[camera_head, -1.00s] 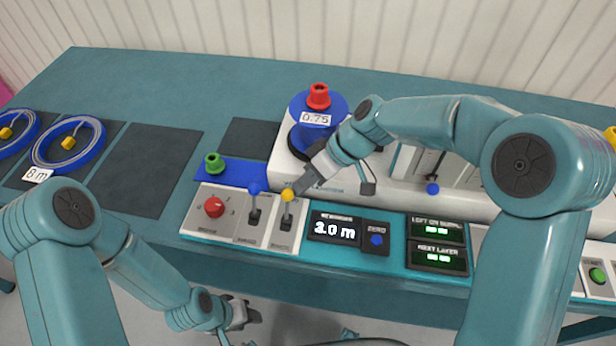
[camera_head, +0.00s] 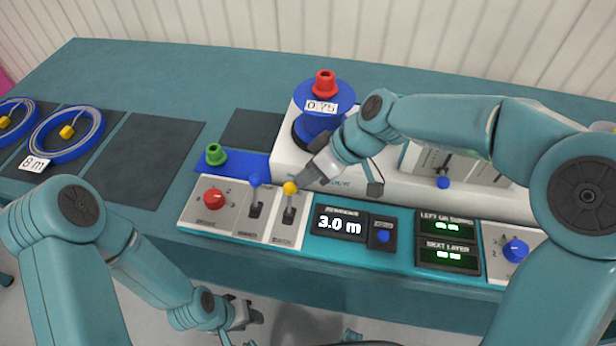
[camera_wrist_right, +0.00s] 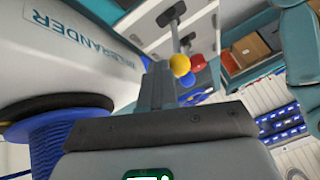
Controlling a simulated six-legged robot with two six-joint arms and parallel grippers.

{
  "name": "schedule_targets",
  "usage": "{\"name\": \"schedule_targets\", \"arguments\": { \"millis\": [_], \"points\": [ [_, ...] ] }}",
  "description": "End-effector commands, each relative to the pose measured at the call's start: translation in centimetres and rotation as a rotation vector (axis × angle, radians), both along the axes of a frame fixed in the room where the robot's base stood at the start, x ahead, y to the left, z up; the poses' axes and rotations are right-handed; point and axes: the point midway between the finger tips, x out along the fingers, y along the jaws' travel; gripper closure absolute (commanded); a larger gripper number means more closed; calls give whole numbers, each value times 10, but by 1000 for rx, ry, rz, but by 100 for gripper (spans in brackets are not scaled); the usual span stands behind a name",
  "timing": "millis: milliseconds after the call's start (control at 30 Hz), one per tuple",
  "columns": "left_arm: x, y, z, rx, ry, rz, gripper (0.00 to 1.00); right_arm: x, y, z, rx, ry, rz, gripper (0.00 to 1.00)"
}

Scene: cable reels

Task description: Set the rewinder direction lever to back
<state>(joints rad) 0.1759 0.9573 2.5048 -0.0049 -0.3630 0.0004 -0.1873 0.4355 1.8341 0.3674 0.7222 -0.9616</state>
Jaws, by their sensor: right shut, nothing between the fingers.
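Two small levers stand side by side on the white control panel (camera_head: 229,231): one with a yellow knob (camera_head: 289,188), one with a blue knob (camera_head: 256,181). Their labels are too small to read. My right gripper (camera_head: 302,181) is shut and empty, its tip just right of the yellow knob; I cannot tell whether they touch. In the right wrist view the yellow knob (camera_wrist_right: 180,65) is close beside the shut fingertips (camera_wrist_right: 163,82). My left gripper (camera_head: 243,316) hangs low in front of the bench; its jaws are unclear.
A red knob (camera_head: 213,199) sits left of the levers, and a display (camera_head: 340,223) reading 3.0 m sits to their right. A blue reel (camera_head: 323,98) stands on the white machine behind. Blue cable coils (camera_head: 66,134) lie far left. The dark mat (camera_head: 152,160) is clear.

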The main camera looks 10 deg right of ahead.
Motion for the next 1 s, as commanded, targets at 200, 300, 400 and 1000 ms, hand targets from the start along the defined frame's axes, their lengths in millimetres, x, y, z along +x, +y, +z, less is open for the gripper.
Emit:
{"name": "schedule_targets", "arguments": {
  "millis": [200, 300, 400, 1000],
  "points": [
    [0, 0, -39, 0, 0, 0, 57, -15, 5, -2, -45, -149, 5, 100],
    [0, 0, -53, 0, 0, 0, 57, -23, 8, 1, -74, -239, 6, 100],
    [0, 0, -62, 0, 0, 0, 57, -30, 11, 4, -102, -325, 6, 100],
    [0, 0, -53, 0, 0, 0, 57, -32, 11, 21, -110, -340, 1, 100]
  ]
}}
